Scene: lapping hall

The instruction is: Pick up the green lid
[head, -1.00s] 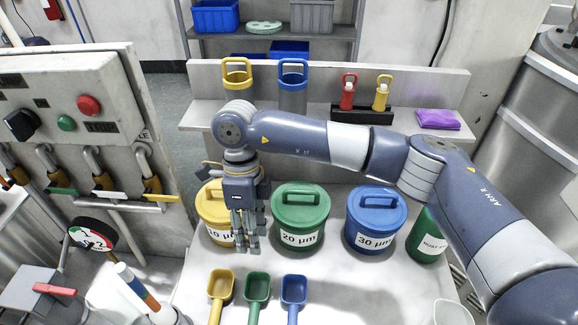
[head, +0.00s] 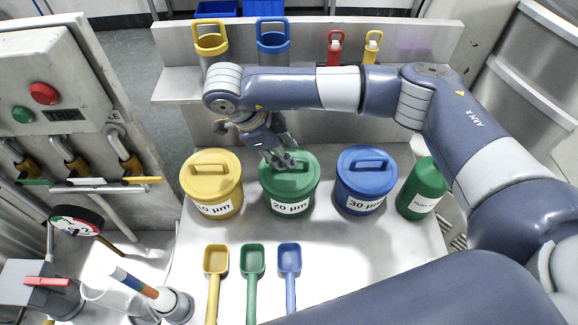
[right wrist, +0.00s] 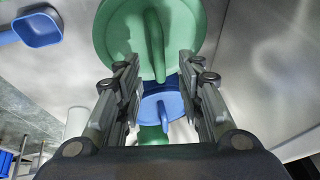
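The green lid (head: 290,178) with its raised bar handle sits on the green tub (head: 288,205) labelled 20 µm, between the yellow and blue tubs. My right gripper (head: 284,160) is at the lid's handle, coming from the back left, and partly covers it. In the right wrist view the green lid (right wrist: 112,40) fills the top. Its handle (right wrist: 154,45) points down the picture, its near end between the spread fingertips of the right gripper (right wrist: 160,72). The fingers stand apart from the handle on both sides. My left gripper is not in view.
A yellow-lidded tub (head: 212,185) stands left and a blue-lidded tub (head: 365,185) right, with a green bottle (head: 422,188) beyond. Yellow, green and blue scoops (head: 252,262) lie in front. A ledge with handled cylinders (head: 272,40) runs behind.

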